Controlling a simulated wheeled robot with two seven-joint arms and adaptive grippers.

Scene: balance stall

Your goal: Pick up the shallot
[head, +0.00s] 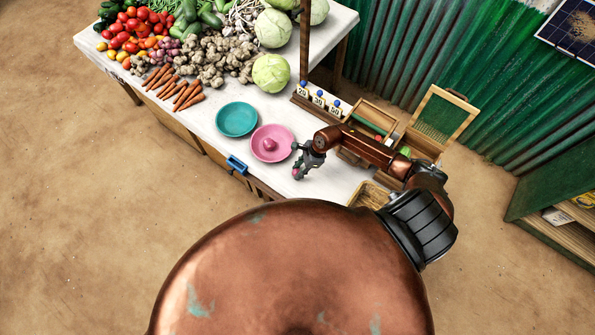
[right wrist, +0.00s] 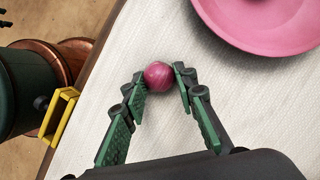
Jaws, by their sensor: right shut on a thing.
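The shallot (right wrist: 158,75) is a small round purple-pink bulb. My right gripper (right wrist: 160,82) is shut on it, with one green-padded finger on each side, above the white tabletop. In the head view my right gripper (head: 298,171) is over the table's front part, just right of the pink plate (head: 285,153), and a bit of pink shows at its fingertips. I cannot tell how high the shallot is above the table. My left gripper is not in view.
Another pink bulb (head: 269,145) lies in the pink plate. A teal plate (head: 237,120) stands left of it. Carrots (head: 188,96), ginger, cabbages and other vegetables fill the back left. Numbered blocks (head: 318,98) and wooden boxes stand to the right. A blue clip (head: 236,165) sits at the front edge.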

